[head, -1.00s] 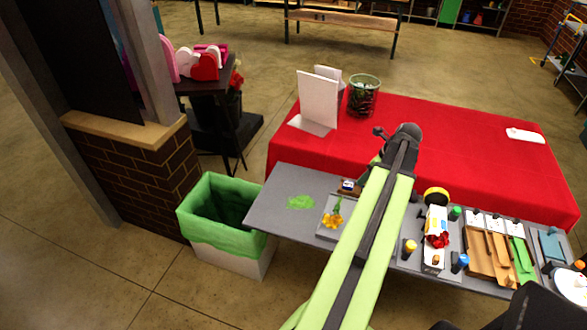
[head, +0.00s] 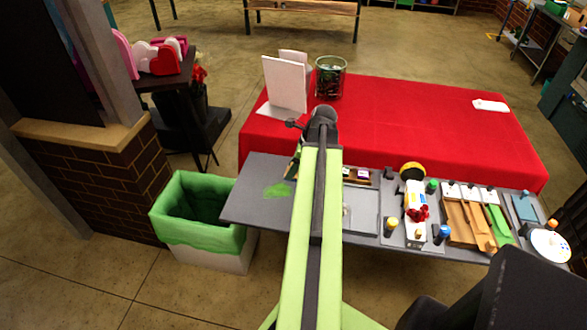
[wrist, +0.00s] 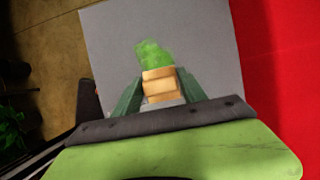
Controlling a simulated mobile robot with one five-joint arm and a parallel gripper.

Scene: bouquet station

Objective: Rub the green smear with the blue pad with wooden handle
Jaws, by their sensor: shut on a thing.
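The green smear (head: 277,190) is a flat patch on the left end of the grey table, partly beside my arm in the head view. It also shows in the wrist view (wrist: 153,54), just beyond my gripper. My gripper (wrist: 158,87) has its two green fingers shut on the tan wooden handle (wrist: 158,80) of the pad. The blue pad itself is hidden below the handle. The handle's far end overlaps the near edge of the smear in the wrist view; I cannot tell whether the pad touches the table. In the head view my arm hides most of the gripper.
A green-lined bin (head: 200,232) stands off the table's left end. A grey tray (head: 372,236) lies right of my arm. Bottles, a white box and wooden tools (head: 458,222) crowd the table's right part. A red-covered table (head: 420,120) with a white card (head: 284,84) adjoins behind.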

